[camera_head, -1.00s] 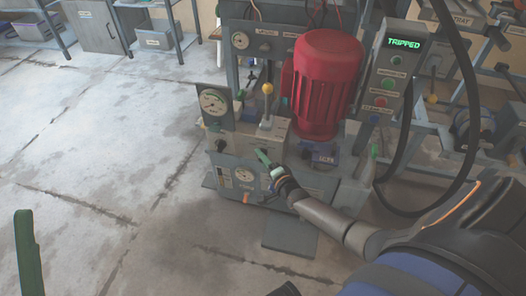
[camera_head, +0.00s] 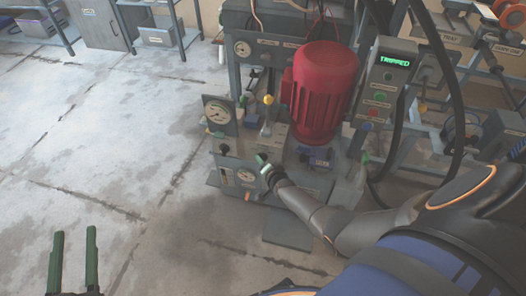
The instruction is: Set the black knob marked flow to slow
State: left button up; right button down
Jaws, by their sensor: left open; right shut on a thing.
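My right gripper (camera_head: 263,162) has green fingers and reaches the front of the press from the right. It is shut on a small part at the right of the lower gauge panel (camera_head: 228,172). This looks to be a black knob, but the fingers hide most of it, and its marking and setting cannot be read. Another black knob (camera_head: 224,149) shows to the left, below the upper round gauge (camera_head: 217,111); its label is too small to read. My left gripper (camera_head: 74,236) is open and empty at the lower left, over the floor, far from the press.
A red motor (camera_head: 319,91) stands behind my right gripper, with a yellow-topped lever (camera_head: 268,101) to its left. A control box (camera_head: 381,83) reads TRIPPED. Black hoses hang at the right. The floor (camera_head: 110,150) at left is clear.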

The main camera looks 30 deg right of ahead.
pick_arm(q)
jog(key=shift+s+a+f+n+g+y, duration=0.1)
jog(key=shift+f+n+g+y, duration=0.3)
jog(key=shift+f, duration=0.8)
jog(key=shift+s+f+g+y, duration=0.1)
jog(key=shift+f+g, duration=0.5)
jog(key=shift+f, duration=0.6)
pick_arm(e)
jog(key=shift+c, duration=1.6)
grip_release()
pick_arm(q)
jog(key=shift+p, duration=0.4)
pick_arm(e)
jog(key=shift+r, duration=0.1)
pick_arm(q)
jog(key=s+d+f+n+g+y+p, duration=0.1)
jog(key=s+f+n+g+p, duration=0.1)
jog(key=s+f+g+p, duration=0.5)
notch_tip(320, 180, down, 3)
jog(key=shift+s+f+p, duration=0.1)
jog(key=shift+s+p, duration=0.05)
jog(key=shift+p, duration=0.7)
pick_arm(e)
jog(key=v, duration=1.2)
jog(key=shift+r, duration=0.2)
